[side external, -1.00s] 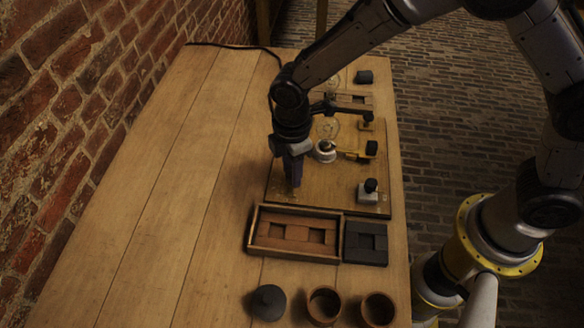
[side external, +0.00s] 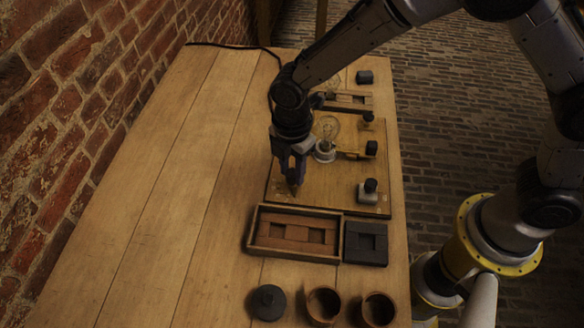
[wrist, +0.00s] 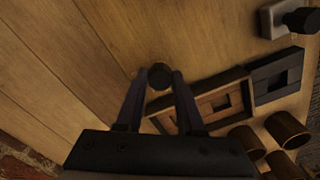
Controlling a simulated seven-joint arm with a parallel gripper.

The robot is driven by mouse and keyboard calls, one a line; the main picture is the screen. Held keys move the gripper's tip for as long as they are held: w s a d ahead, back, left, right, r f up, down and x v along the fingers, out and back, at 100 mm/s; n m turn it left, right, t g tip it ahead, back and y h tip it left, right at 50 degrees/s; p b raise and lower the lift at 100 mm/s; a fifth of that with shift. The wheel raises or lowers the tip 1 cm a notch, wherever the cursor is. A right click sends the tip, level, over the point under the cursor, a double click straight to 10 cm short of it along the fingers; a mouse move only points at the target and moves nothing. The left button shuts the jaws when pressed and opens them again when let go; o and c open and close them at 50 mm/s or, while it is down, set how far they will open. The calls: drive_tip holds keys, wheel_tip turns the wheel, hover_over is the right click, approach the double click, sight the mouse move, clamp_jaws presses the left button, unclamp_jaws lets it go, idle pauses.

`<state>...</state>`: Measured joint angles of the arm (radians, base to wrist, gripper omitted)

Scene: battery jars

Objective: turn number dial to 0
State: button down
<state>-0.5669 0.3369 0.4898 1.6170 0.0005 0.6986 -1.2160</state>
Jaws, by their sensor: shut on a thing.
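My gripper (side external: 294,188) is low over the left part of the wooden board (side external: 312,196). In the wrist view its two dark fingers (wrist: 160,82) are shut on a small dark round knob (wrist: 159,71), which appears to be the number dial. Pale marks show on the board near the fingertips in the side view. They are too small and dim to read as numbers, so the dial's setting cannot be told. The fingers hide most of the knob in the side view.
The board also carries a glass bulb (side external: 326,128) in a white socket and a dark-knobbed switch (side external: 369,190). In front are a wooden tray (side external: 254,245), a dark block tray (side external: 365,257), a dark lidded jar (side external: 267,302) and two brown cups (side external: 323,305). The table's left side is clear.

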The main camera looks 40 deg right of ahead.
sight(292, 173)
drive_tip(key=shift+r, duration=0.1)
drive_tip(key=c, duration=0.5)
unclamp_jaws()
wheel_tip(292, 173, up, 14)
drive_tip(key=shift+f, duration=0.1)
